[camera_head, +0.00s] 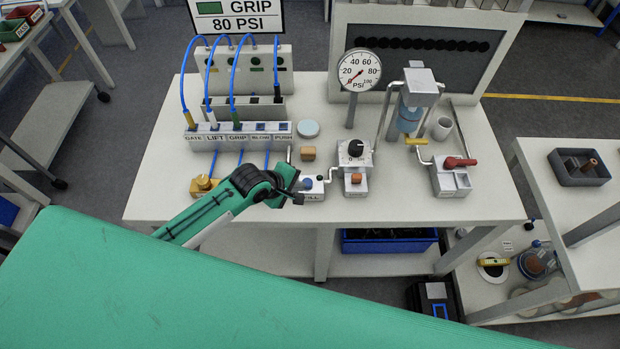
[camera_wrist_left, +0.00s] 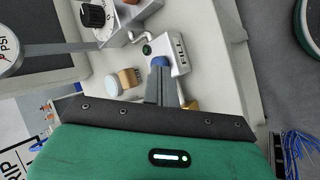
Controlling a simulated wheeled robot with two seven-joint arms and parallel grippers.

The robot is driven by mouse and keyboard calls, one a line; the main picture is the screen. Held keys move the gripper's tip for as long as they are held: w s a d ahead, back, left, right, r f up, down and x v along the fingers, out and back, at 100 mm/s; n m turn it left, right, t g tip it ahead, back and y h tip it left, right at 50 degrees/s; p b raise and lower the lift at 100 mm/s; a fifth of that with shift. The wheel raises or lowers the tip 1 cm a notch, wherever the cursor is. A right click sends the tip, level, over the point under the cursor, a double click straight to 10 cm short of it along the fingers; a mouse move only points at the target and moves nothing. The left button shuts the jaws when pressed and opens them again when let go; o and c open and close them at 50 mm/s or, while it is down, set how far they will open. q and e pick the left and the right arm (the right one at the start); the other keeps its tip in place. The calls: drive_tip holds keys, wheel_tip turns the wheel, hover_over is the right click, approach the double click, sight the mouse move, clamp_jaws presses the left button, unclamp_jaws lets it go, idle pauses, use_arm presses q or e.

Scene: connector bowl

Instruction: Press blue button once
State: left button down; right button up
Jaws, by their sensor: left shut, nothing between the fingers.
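The blue button (camera_head: 307,184) sits on a small white box (camera_head: 313,194) near the front of the table. In the left wrist view the blue button (camera_wrist_left: 160,61) shows just beyond my fingertips, partly hidden by them. A round green part (camera_wrist_left: 147,50) is beside it on the same box. My left gripper (camera_head: 298,197) is shut and empty, with its tips close to the button. The left wrist view also shows the closed dark fingers of my left gripper (camera_wrist_left: 160,72) pointing at the button. I cannot tell whether they touch it. My right gripper is out of view.
A valve box with a black knob (camera_head: 355,149) and an orange button (camera_head: 356,179) stands just right. A pressure gauge (camera_head: 359,70) is behind. Labelled ports with blue hoses (camera_head: 233,80) stand left. A wooden block (camera_head: 308,153) and pale disc (camera_head: 308,129) lie nearby.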

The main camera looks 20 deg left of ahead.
sight(307, 183)
use_arm(q)
drive_tip(key=w+r+n+h, duration=0.1)
drive_tip(key=w+r+n, duration=0.4)
drive_tip(key=r+n, duration=0.1)
drive_tip(key=shift+d+p, duration=0.15)
drive_tip(key=shift+p, duration=0.3)
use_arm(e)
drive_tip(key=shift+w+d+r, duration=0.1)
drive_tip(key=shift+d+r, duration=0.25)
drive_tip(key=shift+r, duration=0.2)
use_arm(q)
drive_tip(key=shift+w+r, duration=0.1)
drive_tip(key=shift+f, duration=0.2)
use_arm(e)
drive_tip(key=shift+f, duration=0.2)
